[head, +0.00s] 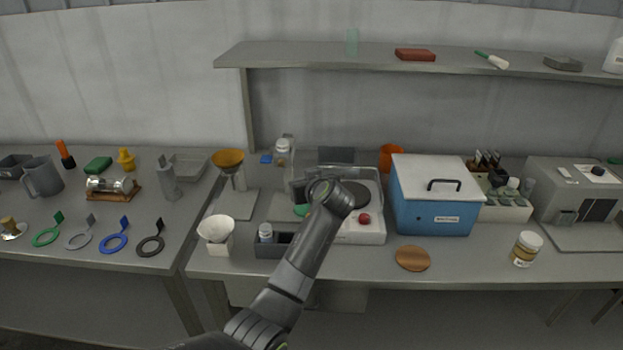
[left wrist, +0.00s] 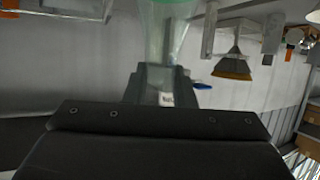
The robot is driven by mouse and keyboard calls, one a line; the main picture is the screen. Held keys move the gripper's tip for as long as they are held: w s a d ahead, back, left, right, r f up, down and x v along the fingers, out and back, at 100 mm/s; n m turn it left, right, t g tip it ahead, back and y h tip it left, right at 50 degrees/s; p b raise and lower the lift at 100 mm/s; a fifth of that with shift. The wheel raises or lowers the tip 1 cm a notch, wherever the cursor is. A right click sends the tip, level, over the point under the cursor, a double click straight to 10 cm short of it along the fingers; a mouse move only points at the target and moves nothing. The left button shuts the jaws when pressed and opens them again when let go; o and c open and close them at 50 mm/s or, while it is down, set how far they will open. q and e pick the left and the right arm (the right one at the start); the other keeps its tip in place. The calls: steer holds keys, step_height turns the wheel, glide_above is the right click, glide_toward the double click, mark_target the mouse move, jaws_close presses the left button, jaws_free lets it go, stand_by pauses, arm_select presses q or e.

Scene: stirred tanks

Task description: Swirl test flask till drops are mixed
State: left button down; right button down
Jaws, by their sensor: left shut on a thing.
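The test flask (left wrist: 168,42) is clear glass with a green part at the top edge of the left wrist view. My left gripper (left wrist: 162,88) is shut on its narrow part, and a small white label shows between the fingers. My arm hides most of the flask there, and I cannot make out the drops. My right gripper is not in view.
A dark rack with a small bottle (head: 265,233) and a white funnel on a block (head: 216,230) stand left of my arm. A blue box (head: 434,194), a cork mat (head: 412,257) and a lidded jar (head: 526,248) are to the right. A shelf (head: 380,58) runs above.

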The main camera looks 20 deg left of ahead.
arm_select(q)
steer(key=shift+s+a+r, duration=0.1)
steer(key=shift+s+a, duration=0.2)
steer(key=shift+s, duration=0.15)
steer(key=shift+s+p, duration=0.75)
steer(key=shift+s, duration=0.1)
steer(key=shift+s+d+b, duration=0.6)
steer(key=shift+s+d, duration=0.3)
steer(key=shift+d, duration=1.35)
steer(key=w+b, duration=0.3)
steer(key=w, duration=0.2)
steer(key=shift+d, duration=0.1)
steer(key=shift+s, duration=0.1)
